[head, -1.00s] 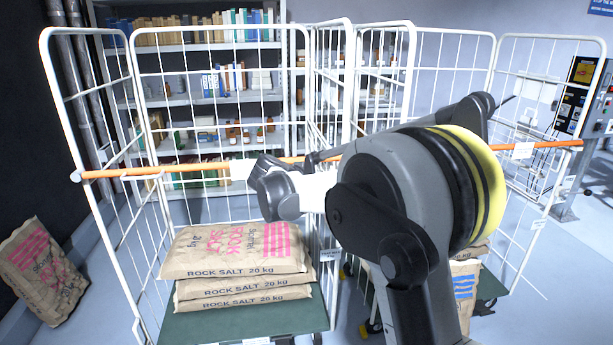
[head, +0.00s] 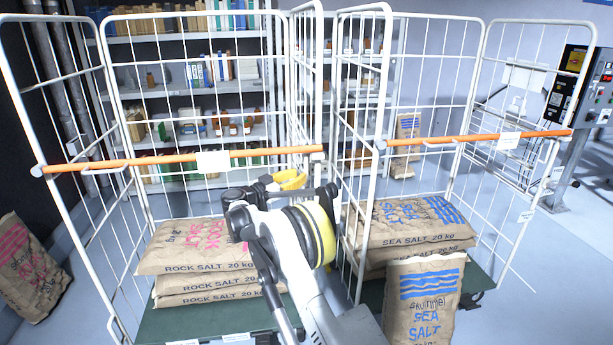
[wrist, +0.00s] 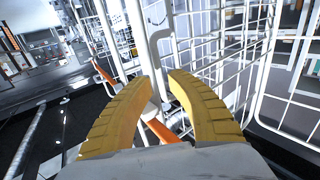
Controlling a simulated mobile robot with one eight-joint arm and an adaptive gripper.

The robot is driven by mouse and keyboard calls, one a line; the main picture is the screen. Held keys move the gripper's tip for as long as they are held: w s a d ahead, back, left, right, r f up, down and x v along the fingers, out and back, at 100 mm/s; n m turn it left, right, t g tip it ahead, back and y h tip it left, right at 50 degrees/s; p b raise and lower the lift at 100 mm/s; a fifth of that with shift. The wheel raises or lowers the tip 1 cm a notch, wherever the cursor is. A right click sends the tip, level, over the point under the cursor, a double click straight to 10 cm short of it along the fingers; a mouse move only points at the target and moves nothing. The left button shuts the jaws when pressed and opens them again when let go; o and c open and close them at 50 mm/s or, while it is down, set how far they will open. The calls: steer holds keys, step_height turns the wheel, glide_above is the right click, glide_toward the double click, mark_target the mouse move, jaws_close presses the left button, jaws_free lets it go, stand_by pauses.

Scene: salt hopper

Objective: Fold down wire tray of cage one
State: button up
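Two white wire cages stand side by side, the left cage (head: 200,100) and the right cage (head: 425,95). I cannot tell which is cage one, nor pick out its wire tray for certain. My gripper (head: 290,180) is at the front of the left cage near its right side, a little below the orange bar (head: 180,159). In the wrist view my gripper (wrist: 154,80) has two curved yellow fingers with a gap between the tips. A white tube (wrist: 156,50) with a bend shows just beyond the tips. Orange bar (wrist: 160,131) shows between the fingers; contact is unclear.
Rock salt sacks (head: 200,255) lie stacked in the left cage, sea salt sacks (head: 410,225) in the right. One sea salt sack (head: 423,300) stands in front of the right cage. Another orange bar (head: 480,137) crosses that cage. A sack (head: 30,265) leans at the far left.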

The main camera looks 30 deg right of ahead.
mark_target(306, 172)
steer(key=shift+b+x, duration=0.4)
steer(key=shift+x, duration=1.75)
jaws_close()
steer(key=shift+a, duration=0.1)
